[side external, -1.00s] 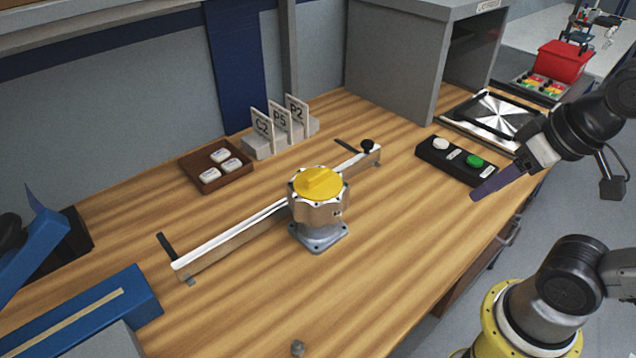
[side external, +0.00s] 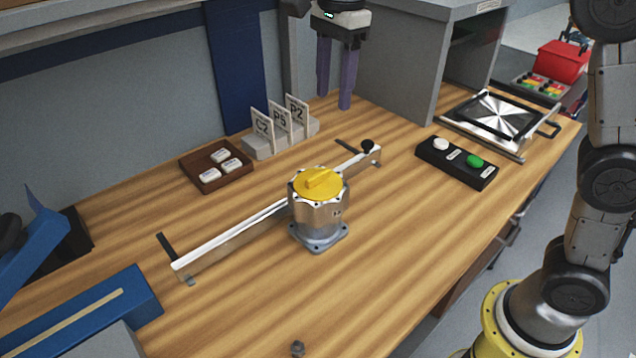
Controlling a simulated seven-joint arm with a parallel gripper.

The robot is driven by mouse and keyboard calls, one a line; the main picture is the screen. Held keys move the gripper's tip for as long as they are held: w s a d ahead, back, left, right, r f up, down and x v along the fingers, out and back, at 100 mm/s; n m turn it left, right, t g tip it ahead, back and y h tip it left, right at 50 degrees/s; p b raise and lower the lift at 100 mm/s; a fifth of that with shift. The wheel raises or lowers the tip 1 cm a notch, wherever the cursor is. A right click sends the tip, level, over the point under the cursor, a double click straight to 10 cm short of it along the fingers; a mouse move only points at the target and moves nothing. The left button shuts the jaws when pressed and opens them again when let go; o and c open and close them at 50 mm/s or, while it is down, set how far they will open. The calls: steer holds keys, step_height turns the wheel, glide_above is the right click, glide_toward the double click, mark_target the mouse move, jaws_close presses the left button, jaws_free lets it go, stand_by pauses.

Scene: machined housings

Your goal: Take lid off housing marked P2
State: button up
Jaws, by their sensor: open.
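One metal housing (side external: 318,217) stands upright on the wooden bench, in front of a long metal rail. A yellow lid (side external: 318,184) with a raised grip bar sits on its top. A small dark mark shows on the housing's side, too small to read. A card marked P2 (side external: 297,115) stands in a grey holder behind, beside cards P5 and C2. My gripper (side external: 334,102) is open and empty, its two purple fingers pointing down. It is above the back of the bench, up and behind the housing, apart from the lid.
The metal rail (side external: 228,241) crosses the bench. A brown tray (side external: 216,166) with several white pieces lies at the back left. A button box (side external: 456,161) and a grey cabinet (side external: 400,65) stand right. The front bench is mostly clear, with a small bolt (side external: 297,347).

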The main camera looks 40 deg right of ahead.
step_height(320, 180, down, 4)
steer(key=w+a, duration=0.1)
steer(key=a, duration=0.1)
glide_above(318, 174)
steer(key=shift+g, duration=0.3)
steer(key=f, duration=0.6)
steer(key=shift+s+d+f, duration=0.1)
steer(key=shift+s+f, duration=0.15)
steer(key=shift+s, duration=0.1)
steer(key=shift+w+f, duration=0.2)
steer(key=shift+f, duration=1.35)
steer(key=shift+w+f, duration=0.2)
steer(key=shift+f, duration=1.3)
jaws_close()
